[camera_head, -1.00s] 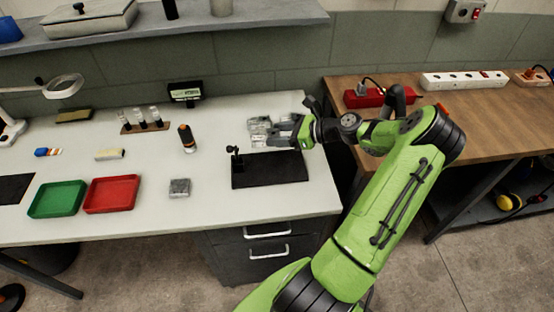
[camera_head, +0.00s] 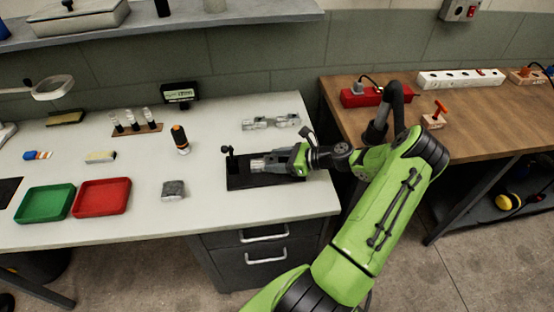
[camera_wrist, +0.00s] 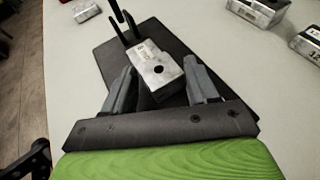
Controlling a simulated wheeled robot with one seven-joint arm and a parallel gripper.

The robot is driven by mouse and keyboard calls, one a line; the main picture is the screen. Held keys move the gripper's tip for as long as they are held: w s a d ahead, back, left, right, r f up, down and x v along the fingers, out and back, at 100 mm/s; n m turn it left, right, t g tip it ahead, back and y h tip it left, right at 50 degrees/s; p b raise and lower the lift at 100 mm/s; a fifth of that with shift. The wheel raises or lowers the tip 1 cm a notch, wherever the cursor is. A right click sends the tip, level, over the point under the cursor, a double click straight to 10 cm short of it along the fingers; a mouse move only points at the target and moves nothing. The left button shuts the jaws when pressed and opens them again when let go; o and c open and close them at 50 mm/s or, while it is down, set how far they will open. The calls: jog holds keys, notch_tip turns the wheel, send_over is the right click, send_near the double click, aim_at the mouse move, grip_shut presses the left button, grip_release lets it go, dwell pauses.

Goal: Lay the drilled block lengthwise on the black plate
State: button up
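The drilled block (camera_wrist: 152,62), a grey metal block with a round dark hole in its top, lies between the fingers of my gripper (camera_wrist: 160,72) in the wrist view.
Dark upright posts (camera_wrist: 124,25) stand at the plate's far end. Other metal blocks (camera_head: 286,120) lie behind the plate. A grey cube (camera_head: 173,190), red tray (camera_head: 102,196) and green tray (camera_head: 45,203) stand to the left. Bare bench lies between the plate and cube.

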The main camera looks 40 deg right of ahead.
jog(key=o, duration=0.4)
jog(key=shift+r, duration=0.15)
jog(key=p+v, duration=0.3)
jog(key=v, duration=0.9)
jog(key=w+a+r+n+g+h, duration=0.2)
jog(key=a+r+n+g, duration=0.3)
jog(key=a+n, duration=0.4)
jog(key=w+a+r+n+g+h, duration=0.15)
jog(key=a+r+n+g, duration=0.4)
jog(key=a, duration=0.55)
jog(key=s+a+r+n+t+h, duration=0.1)
jog(key=s+a+r+n, duration=0.2)
jog(key=s+n, duration=0.1)
jog(key=s+a+r+n+t+h, duration=0.1)
jog(key=s+a+r+n+t, duration=0.1)
jog(key=s+a+r+n, duration=0.1)
jog(key=s+a+r+n+t+h, duration=0.1)
jog(key=s+a+r+n, duration=0.2)
jog(key=s+a+n, duration=0.2)
jog(key=shift+s+a+r+n, duration=0.1)
jog(key=shift+s+n, duration=0.2)
jog(key=shift+n, duration=0.3)
jog(key=shift+s+a+n, duration=0.1)
jog(key=shift+s+n, duration=0.2)
jog(key=shift+n, duration=0.35)
jog(key=shift+s+a+n, duration=0.1)
jog(key=shift+s+n, duration=0.2)
jog(key=shift+n, duration=0.3)
